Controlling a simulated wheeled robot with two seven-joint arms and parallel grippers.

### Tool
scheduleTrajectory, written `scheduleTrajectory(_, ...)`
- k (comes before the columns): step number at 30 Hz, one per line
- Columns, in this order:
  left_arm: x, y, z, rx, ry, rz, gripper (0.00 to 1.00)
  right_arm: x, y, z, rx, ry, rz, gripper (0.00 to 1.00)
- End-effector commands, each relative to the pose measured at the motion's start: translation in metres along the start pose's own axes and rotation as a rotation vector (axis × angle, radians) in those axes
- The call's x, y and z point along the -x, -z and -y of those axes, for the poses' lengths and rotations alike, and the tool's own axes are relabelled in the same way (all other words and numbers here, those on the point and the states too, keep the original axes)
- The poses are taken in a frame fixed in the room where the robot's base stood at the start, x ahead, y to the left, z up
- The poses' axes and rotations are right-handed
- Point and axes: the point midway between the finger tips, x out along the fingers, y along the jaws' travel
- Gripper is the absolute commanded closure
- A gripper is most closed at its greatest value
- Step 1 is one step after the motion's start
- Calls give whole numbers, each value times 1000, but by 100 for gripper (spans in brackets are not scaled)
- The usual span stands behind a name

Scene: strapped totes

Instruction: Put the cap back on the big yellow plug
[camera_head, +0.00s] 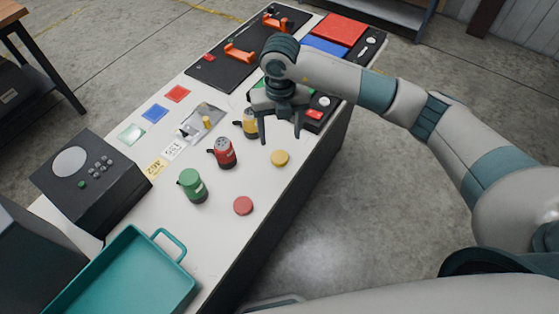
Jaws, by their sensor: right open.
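The big yellow plug (249,124) stands on the white bench, partly hidden by my right gripper's left finger. Its top is hard to make out. A yellow round cap (279,157) lies flat on the bench near the front edge, apart from the plug. My right gripper (281,140) is open and points down, just right of the yellow plug and above and behind the yellow cap. Nothing shows between its fingers. My left gripper is not in view.
A red plug (222,152) and a green plug (193,186) stand nearer, with a red cap (243,205) near the front edge. A metal bracket plate (203,120) lies left of the yellow plug. A teal tray (164,294) and a dark control box (88,178) occupy the near end.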

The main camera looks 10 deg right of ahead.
Motion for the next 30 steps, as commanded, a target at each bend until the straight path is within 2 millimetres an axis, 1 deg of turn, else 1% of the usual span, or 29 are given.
scheduleTrajectory(1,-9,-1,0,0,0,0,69,-14,0,0,0,0,-1,37)
scheduleTrajectory(6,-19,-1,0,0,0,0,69,-36,0,0,1,1,-1,37)
scheduleTrajectory(10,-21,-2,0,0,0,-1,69,-41,0,0,1,0,0,37)
scheduleTrajectory(22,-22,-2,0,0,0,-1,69,-43,0,0,1,0,0,37)
scheduleTrajectory(26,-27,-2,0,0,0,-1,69,-54,0,-1,0,0,0,37)
scheduleTrajectory(30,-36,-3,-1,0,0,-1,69,-73,1,-2,1,1,-2,37)
